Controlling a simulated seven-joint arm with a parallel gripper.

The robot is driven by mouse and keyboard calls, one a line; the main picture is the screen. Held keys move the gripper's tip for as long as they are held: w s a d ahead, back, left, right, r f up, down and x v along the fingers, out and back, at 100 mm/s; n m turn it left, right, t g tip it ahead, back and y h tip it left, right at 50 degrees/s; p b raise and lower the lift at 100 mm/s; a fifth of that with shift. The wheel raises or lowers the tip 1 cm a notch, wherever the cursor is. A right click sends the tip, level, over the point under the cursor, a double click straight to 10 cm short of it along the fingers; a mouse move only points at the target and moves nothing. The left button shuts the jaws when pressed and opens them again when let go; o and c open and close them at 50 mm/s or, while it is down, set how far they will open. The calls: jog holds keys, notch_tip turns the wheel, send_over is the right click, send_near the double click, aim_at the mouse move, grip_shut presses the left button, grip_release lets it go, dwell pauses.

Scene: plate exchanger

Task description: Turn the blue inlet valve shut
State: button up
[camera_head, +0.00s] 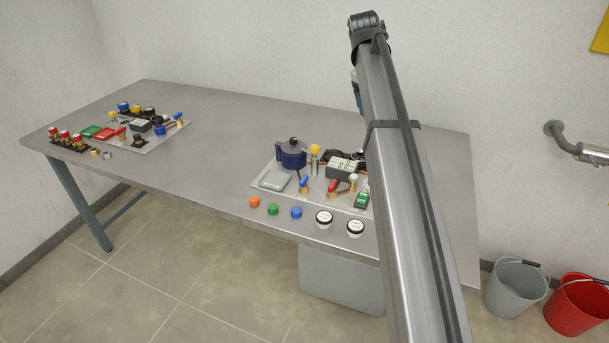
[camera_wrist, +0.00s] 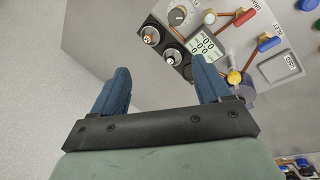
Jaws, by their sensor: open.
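The blue inlet valve lever (camera_head: 304,183) stands on the right-hand panel (camera_head: 322,199), on a brass body, left of a red lever (camera_head: 335,186). In the wrist view the blue lever (camera_wrist: 269,44) lies at upper right, with an orange-brown pipe beside it and a label reading like INLET. My gripper (camera_wrist: 160,64) is open, its two blue fingers apart with nothing between them. The blue lever is right of the fingers and apart from them.
Around the lever are a yellow knob (camera_wrist: 233,77), a display (camera_wrist: 205,45) and a dark blue pump (camera_head: 291,155). A second panel (camera_head: 165,138) stands far left; the table (camera_head: 215,150) between is bare.

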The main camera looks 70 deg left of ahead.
aim_at(303, 178)
jog(key=s+a+f+n+g, duration=0.25)
jog(key=s+f+n, duration=0.2)
jog(key=s, duration=0.45)
jog(key=s+a+f+n+g, duration=0.1)
jog(key=s+a+f+n, duration=0.2)
jog(key=s+f, duration=0.5)
jog(key=f, duration=0.3)
jog(key=s+f, duration=0.1)
jog(key=f, duration=0.7)
jog(key=shift+s+d, duration=0.1)
jog(key=shift+s, duration=0.2)
jog(key=shift+r, duration=0.1)
jog(key=c, duration=1)
jog(key=shift+c, duration=0.2)
